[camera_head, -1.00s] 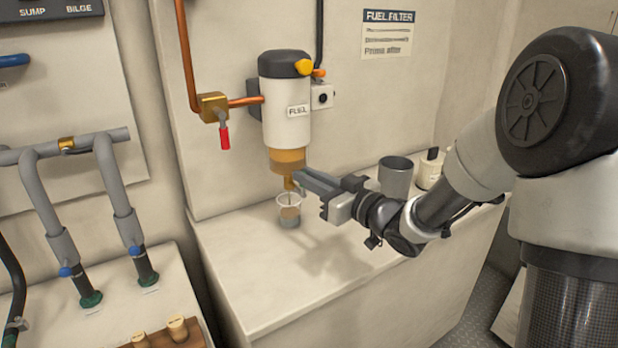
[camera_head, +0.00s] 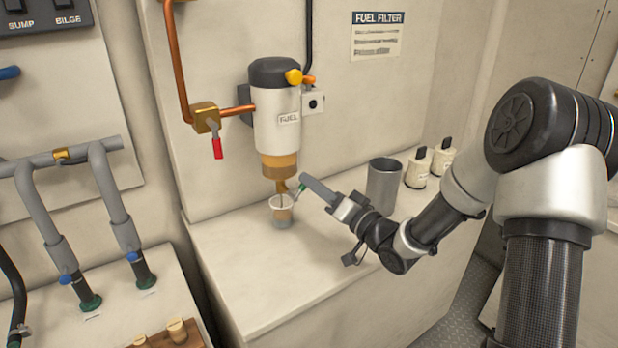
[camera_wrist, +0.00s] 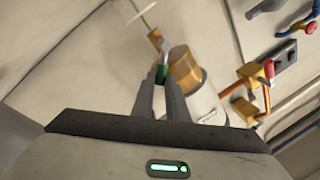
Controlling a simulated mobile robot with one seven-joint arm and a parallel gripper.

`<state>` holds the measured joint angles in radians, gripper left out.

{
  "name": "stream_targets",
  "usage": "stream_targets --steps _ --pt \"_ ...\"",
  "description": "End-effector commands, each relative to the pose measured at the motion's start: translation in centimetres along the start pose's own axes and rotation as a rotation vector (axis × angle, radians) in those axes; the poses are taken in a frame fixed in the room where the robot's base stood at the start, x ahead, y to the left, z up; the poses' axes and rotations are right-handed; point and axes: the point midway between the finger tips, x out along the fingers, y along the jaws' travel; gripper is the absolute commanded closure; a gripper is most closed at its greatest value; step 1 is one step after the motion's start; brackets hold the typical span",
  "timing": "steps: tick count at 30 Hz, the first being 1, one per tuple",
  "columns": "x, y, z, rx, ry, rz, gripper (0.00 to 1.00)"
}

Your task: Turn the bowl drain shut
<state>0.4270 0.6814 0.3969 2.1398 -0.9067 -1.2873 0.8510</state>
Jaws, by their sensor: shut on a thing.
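The fuel filter (camera_head: 277,105) is a white cylinder with a black cap, mounted on the wall. Its amber bowl (camera_head: 279,164) is at the bottom, with a brass drain (camera_head: 281,186) under it. My gripper (camera_head: 304,182) reaches in from the right, beside the drain. In the wrist view the fingers of my gripper (camera_wrist: 160,80) are closed on the green drain handle (camera_wrist: 161,73), next to the amber bowl (camera_wrist: 184,67). Most of the handle is hidden between the fingers. A clear cup (camera_head: 282,212) stands under the drain with some liquid in it; the amount is unclear.
A grey canister (camera_head: 383,186) stands on the bench close behind my wrist, with two cream bottles (camera_head: 418,168) to its right. A red-handled brass valve (camera_head: 207,119) sits on the copper pipe at left. The bench front (camera_head: 290,280) is clear.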

Motion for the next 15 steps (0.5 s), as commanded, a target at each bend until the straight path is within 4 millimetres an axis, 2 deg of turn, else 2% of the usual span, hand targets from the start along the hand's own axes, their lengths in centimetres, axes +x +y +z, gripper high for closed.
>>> stream_targets --steps 15 --pt "-0.6 2.5 0.8 0.479 0.096 0.003 1.00"
